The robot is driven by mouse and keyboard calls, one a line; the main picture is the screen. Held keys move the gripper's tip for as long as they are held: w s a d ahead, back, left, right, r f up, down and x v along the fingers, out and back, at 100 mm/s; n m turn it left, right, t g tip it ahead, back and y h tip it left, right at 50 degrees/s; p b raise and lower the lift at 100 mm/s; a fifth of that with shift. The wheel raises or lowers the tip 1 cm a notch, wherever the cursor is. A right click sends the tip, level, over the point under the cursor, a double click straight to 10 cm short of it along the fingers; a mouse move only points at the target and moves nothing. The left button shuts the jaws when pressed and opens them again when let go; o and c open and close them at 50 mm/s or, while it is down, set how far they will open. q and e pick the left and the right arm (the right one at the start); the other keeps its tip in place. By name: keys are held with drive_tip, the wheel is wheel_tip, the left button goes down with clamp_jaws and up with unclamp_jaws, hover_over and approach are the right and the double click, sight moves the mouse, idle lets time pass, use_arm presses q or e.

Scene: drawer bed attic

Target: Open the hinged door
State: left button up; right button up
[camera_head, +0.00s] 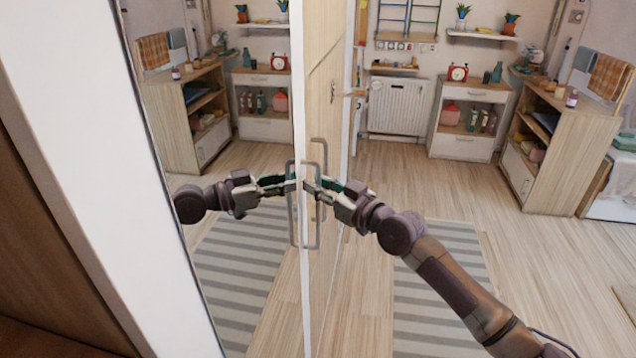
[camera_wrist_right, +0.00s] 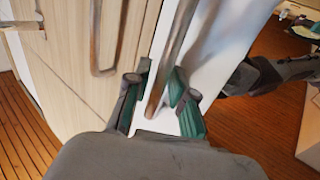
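A door panel of pale wood (camera_head: 328,90) stands edge-on at mid picture in the head view, beside a mirrored surface (camera_head: 245,150). Grey looped handles (camera_head: 319,235) show along it; I cannot tell exactly which panel each belongs to. My right gripper (camera_head: 322,187) is at the handle bars. In the right wrist view, a grey handle bar (camera_wrist_right: 172,55) runs down between the green-padded fingers of this gripper (camera_wrist_right: 162,103). Gaps show beside the bar, so the fingers look open around it. Another handle (camera_wrist_right: 97,45) is to the left on the wood panel. My left gripper is not in view.
A white frame edge (camera_head: 75,170) stands at left. The mirror reflects my right arm and the room. Striped rug (camera_head: 440,290) and bare wooden floor (camera_head: 540,270) lie at right. A white cabinet (camera_head: 466,120) and wooden shelf unit (camera_head: 565,145) stand farther off.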

clamp_jaws()
idle(0.4)
